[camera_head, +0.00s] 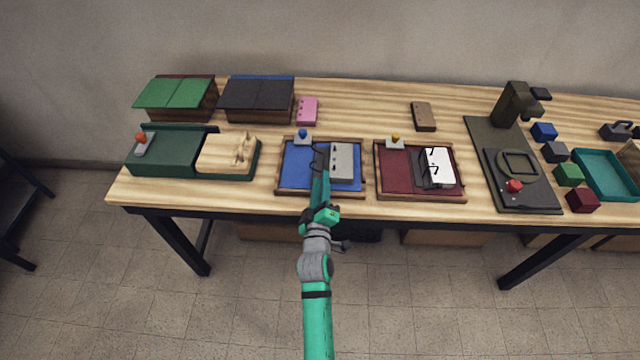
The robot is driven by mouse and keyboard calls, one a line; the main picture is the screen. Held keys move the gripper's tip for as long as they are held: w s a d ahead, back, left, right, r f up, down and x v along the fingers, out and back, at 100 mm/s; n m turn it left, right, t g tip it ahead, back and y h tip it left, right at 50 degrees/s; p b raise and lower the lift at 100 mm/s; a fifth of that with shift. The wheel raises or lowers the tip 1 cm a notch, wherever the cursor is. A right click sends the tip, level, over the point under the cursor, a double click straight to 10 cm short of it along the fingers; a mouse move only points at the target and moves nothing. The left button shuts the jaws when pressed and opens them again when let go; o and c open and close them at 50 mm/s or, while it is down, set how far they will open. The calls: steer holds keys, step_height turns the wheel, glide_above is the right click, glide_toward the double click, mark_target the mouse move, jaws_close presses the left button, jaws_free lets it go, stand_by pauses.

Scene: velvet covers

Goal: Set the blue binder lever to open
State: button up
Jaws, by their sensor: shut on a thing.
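The blue binder (297,181) lies in a wooden-rimmed tray near the table's front edge. Its lever, a blue knob (302,134) on a pale base, stands at the tray's back left. A grey punched block (342,163) lies in the right half, with dark thin ring parts at its left. My gripper (321,155) reaches over the middle of the blue binder, just left of the grey block and in front of and right of the knob. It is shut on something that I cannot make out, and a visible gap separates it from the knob. My arm hides part of the binder.
A red binder (391,182) with a yellow knob (395,139) and white sheets (438,166) lies to the right. A dark green station (171,166) with an orange knob stands left. A pink block (307,110) lies behind. Bare tabletop shows around a brown block (423,116).

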steer(key=shift+s+d+f, duration=0.1)
steer(key=shift+d+f, duration=0.35)
steer(key=shift+f, duration=0.15)
steer(key=o, duration=1.1)
steer(key=shift+o, duration=0.3)
steer(key=shift+a+r, duration=0.1)
steer(key=shift+a, duration=0.1)
steer(key=s, duration=1)
steer(key=shift+s+r, duration=0.2)
steer(key=shift+s, duration=0.15)
steer(key=shift+s, duration=0.1)
